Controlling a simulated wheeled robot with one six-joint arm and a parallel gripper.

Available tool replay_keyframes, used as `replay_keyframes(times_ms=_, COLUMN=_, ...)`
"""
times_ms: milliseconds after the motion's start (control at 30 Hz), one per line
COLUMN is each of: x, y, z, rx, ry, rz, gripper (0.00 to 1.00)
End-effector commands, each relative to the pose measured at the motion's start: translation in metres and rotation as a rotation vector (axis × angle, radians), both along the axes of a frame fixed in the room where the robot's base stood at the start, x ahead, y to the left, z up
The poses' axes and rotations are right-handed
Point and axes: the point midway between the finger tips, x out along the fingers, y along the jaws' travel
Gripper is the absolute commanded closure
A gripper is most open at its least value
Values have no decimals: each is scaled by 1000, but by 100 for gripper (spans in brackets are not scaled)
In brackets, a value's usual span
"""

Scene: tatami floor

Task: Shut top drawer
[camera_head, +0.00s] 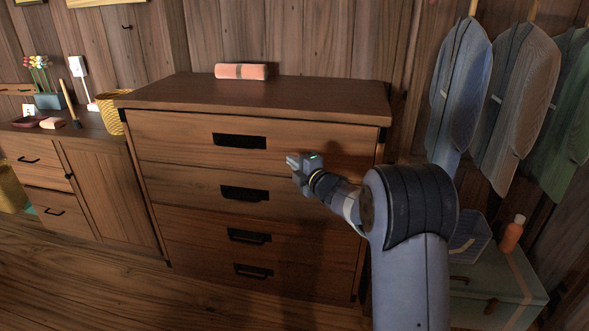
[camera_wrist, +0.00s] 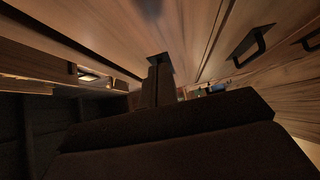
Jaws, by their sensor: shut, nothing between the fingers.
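A brown wooden chest of drawers (camera_head: 150,98) stands against the wall in the head view. Its top drawer (camera_head: 175,135) has a dark handle (camera_head: 239,142), and its front looks about level with the drawers below; I cannot tell whether a small gap remains. My gripper (camera_head: 292,161) is shut and empty, in front of the chest to the right of the top handle and slightly lower. I cannot tell whether it touches the wood. The wrist view looks along the wooden fronts, with my shut fingers (camera_wrist: 160,72) in the middle and a dark handle (camera_wrist: 252,45) at upper right.
A rolled pink cloth (camera_head: 241,71) lies on the chest. Left is a low cabinet (camera_head: 105,185) with a yellow basket (camera_head: 109,112). Right are hanging jackets (camera_head: 460,85), a greenish chest (camera_head: 500,290) and an orange bottle (camera_head: 513,233). Floor at the front left is clear.

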Motion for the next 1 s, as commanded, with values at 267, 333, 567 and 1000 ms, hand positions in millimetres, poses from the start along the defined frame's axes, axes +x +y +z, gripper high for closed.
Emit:
replay_keyframes(times_ms=267, x=-38, y=-23, z=4, rx=1, ry=0, rz=-2, gripper=100)
replay_keyframes(times_ms=333, x=-49, y=-29, z=3, rx=1, ry=0, rz=-3, gripper=100)
replay_keyframes(times_ms=567, x=-74, y=-43, z=2, rx=0, ry=0, rz=-1, gripper=100)
replay_keyframes(times_ms=1000, x=-81, y=-45, z=1, rx=0, ry=-1, rz=1, gripper=100)
